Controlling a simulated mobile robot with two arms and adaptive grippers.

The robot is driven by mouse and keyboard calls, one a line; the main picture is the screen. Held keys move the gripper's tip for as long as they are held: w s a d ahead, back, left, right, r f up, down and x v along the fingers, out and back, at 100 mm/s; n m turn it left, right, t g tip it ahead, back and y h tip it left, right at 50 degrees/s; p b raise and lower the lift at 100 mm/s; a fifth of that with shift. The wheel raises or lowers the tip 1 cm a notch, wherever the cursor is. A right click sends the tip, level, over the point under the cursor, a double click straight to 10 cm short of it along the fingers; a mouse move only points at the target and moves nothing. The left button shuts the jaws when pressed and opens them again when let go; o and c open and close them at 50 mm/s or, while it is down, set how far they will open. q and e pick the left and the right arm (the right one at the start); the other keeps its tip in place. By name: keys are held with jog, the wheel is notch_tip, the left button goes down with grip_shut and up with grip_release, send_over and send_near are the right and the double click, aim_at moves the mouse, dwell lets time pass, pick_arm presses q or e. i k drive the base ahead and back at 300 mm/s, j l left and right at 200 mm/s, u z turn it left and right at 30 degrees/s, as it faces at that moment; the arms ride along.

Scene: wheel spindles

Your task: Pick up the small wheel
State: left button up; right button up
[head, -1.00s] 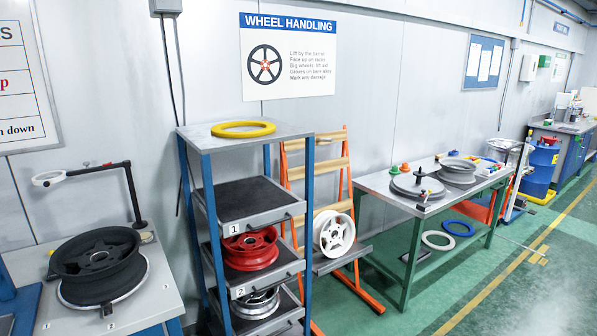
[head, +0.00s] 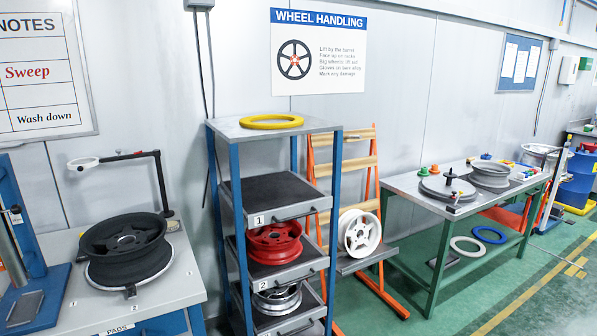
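Several wheels are in view, and I cannot tell which one is the small wheel. A black wheel (head: 125,235) lies flat on a round spindle plate on the left bench. A red wheel (head: 274,241) lies on the shelf tray marked 2, and a silver wheel (head: 277,299) lies on the tray below it. A white wheel (head: 360,233) stands upright on the orange rack. A grey wheel (head: 490,173) lies on the right table. Neither of my grippers is in view.
The blue shelf unit (head: 234,172) carries a yellow ring (head: 271,121) on top; its tray marked 1 (head: 272,190) is empty. A magnifier arm (head: 160,180) rises behind the black wheel. White (head: 466,247) and blue rings (head: 489,235) lie under the green-legged table (head: 408,185). Green floor is open at right.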

aim_at(139, 260)
jog(key=u, duration=1.3)
jog(key=i+l, duration=0.15)
